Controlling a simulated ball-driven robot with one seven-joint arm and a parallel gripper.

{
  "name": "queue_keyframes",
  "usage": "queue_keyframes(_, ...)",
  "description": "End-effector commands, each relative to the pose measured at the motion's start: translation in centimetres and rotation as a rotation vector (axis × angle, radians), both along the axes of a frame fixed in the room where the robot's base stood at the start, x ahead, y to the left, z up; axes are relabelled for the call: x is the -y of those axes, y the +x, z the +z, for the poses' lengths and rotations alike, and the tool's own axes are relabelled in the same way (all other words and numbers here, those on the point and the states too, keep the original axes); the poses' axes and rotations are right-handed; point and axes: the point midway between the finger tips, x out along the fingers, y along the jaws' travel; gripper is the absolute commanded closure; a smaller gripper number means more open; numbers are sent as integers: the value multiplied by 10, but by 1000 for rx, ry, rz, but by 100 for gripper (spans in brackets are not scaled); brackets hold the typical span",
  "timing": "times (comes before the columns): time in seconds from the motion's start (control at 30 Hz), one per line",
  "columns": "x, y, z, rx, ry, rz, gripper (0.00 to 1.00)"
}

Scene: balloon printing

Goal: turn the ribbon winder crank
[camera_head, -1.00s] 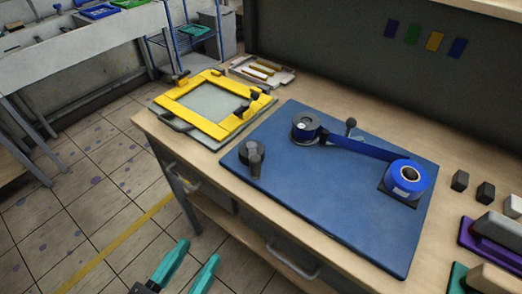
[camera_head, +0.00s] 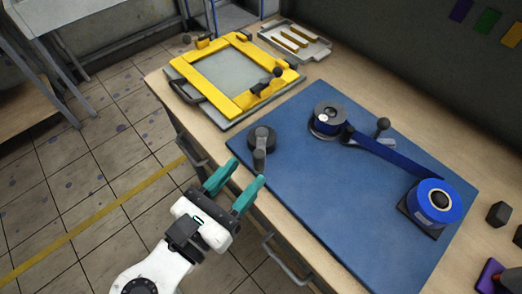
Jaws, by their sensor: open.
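The ribbon winder is a blue board (camera_head: 310,190) on the wooden bench. Its crank (camera_head: 261,139) is a dark round hub with a stubby grey handle (camera_head: 259,160) at the board's left edge. A grey spool (camera_head: 328,116) holds the end of a blue ribbon (camera_head: 390,160), which runs to a blue roll (camera_head: 437,203) at the right. A short black-knobbed lever (camera_head: 382,126) stands beside the ribbon. My gripper (camera_head: 246,171) has teal fingers, open and empty. In the picture its fingertips lie just below and left of the crank handle; contact cannot be told.
A yellow screen frame (camera_head: 240,105) with black knobs lies left of the board, with a grey tray (camera_head: 292,42) behind it. Dark blocks (camera_head: 499,214) stand at the far right. A drawer handle (camera_head: 289,262) sticks out from the bench front. The middle of the board is clear.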

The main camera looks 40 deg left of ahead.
Motion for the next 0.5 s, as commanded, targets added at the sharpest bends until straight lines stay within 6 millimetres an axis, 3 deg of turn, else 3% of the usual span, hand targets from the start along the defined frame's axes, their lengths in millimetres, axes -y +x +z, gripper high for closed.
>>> queue_keyframes(0.2, -5, 37, 0, -1, 0, -2, 52)
queue_keyframes(0.5, -8, 58, 0, 0, 0, 0, 52)
